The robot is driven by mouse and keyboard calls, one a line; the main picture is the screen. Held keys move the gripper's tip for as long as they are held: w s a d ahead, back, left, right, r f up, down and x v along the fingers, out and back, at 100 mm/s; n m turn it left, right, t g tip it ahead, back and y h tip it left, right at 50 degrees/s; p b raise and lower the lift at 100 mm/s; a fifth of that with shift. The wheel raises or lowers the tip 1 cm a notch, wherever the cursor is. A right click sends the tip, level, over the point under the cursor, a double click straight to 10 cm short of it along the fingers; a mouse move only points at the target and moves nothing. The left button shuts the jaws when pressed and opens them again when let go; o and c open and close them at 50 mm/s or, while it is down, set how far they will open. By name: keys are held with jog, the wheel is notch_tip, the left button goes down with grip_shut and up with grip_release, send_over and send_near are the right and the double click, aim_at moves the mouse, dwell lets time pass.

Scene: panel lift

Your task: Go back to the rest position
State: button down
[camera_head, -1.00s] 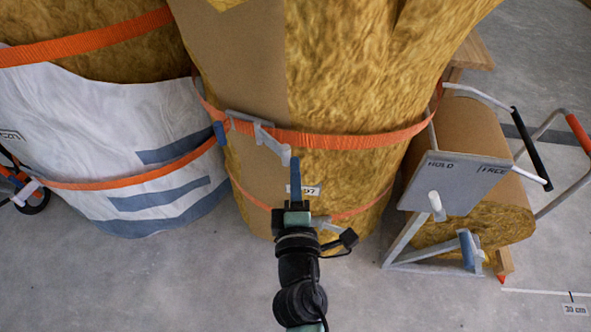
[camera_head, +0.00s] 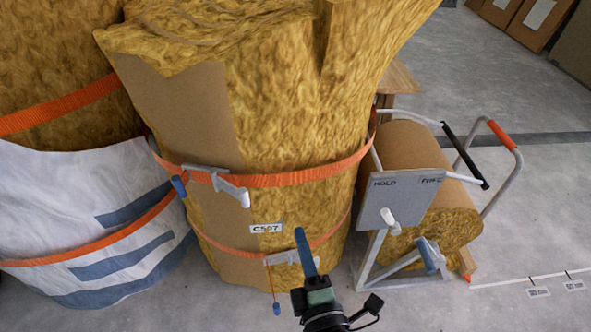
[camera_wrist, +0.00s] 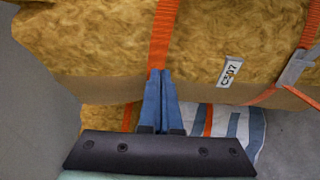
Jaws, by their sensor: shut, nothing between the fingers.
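My gripper (camera_head: 305,248) is low in the head view, in front of the lower part of a large roll of yellow insulation (camera_head: 290,110). Its blue fingers are together with nothing between them. In the wrist view my gripper (camera_wrist: 160,85) points toward the roll (camera_wrist: 100,40), with an orange strap (camera_wrist: 163,35) just beyond the fingertips. I cannot tell whether the tips touch the roll. A white label reading C507 (camera_head: 266,228) is on the roll, left of the fingers; it also shows in the wrist view (camera_wrist: 230,71).
An upper orange strap (camera_head: 290,178) with a grey buckle (camera_head: 230,190) circles the roll. A white-wrapped roll (camera_head: 70,190) stands at the left. At the right a metal frame with a HOLD/FREE plate (camera_head: 410,190) carries a smaller roll (camera_head: 410,150). Grey floor (camera_head: 530,235) lies clear at the far right.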

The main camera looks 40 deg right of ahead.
dwell(0.3)
jog(key=w+a+r+m+t, duration=0.2)
jog(key=w+r+m, duration=0.1)
jog(key=r, duration=0.6)
jog(key=w+a+r+m+t+h, duration=0.1)
jog(key=w+a+r+m, duration=0.2)
jog(key=r, duration=0.7)
jog(key=w+a+r+m+t, duration=0.2)
jog(key=w+r+m, duration=0.15)
jog(key=r, duration=0.55)
jog(key=s+a+r+m+t+y, duration=0.1)
jog(key=s+a+r+t+y, duration=0.15)
jog(key=a+r, duration=0.45)
jog(key=s+a+r+m+t+y, duration=0.1)
jog(key=s+a+r+t+y, duration=0.2)
jog(key=r, duration=0.7)
jog(key=s+a+r+m+t+y, duration=0.1)
jog(key=s+a+r+y, duration=0.4)
jog(key=r, duration=0.4)
notch_tip(320, 180, up, 27)
jog(key=w+h+p, duration=0.1)
jog(key=h+p, duration=0.1)
jog(key=p, duration=2.6)
jog(key=shift+w, duration=0.4)
